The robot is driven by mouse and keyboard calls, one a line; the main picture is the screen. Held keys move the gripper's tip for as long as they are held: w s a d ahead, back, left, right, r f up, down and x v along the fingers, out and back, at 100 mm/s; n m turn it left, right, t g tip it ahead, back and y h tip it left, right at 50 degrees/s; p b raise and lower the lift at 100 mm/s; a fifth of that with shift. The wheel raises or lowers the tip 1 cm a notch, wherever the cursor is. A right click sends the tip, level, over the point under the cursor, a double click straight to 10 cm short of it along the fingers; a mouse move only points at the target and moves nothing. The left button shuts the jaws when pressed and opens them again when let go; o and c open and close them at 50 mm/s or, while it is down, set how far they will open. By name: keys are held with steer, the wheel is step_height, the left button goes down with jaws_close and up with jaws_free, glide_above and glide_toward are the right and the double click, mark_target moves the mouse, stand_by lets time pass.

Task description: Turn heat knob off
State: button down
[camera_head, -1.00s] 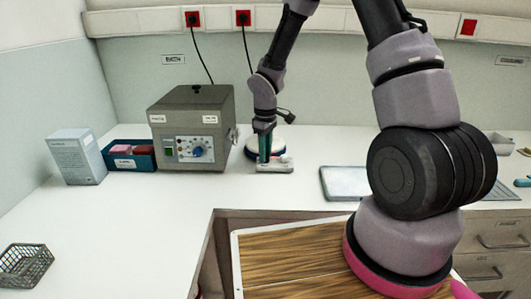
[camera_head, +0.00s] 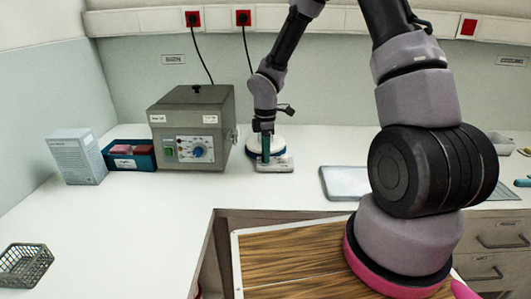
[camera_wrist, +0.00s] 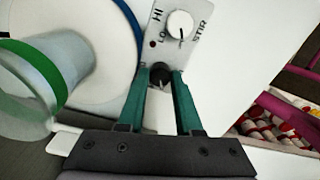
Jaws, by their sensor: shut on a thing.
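The hotplate stirrer (camera_head: 284,168) is a low white unit on the bench with a round white, blue-rimmed top plate (camera_head: 279,143). In the wrist view its panel (camera_wrist: 187,52) carries a white knob (camera_wrist: 180,25) beside the words HI, LO and STIR. A black knob (camera_wrist: 160,70) sits nearer, between my teal fingertips; its own label is hidden. My gripper (camera_wrist: 160,84) is shut on the black knob, one finger on each side. In the head view my gripper (camera_head: 266,148) points down over the front of the stirrer.
A grey box-shaped device (camera_head: 190,115) with a blue dial stands left of the stirrer. A flat grey tray (camera_head: 345,182) lies to its right. In the wrist view a translucent cylinder with a green band (camera_wrist: 30,65) is close at left. The bench front is clear.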

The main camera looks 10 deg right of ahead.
stand_by(0.4)
steer(key=c, duration=0.6)
jaws_free()
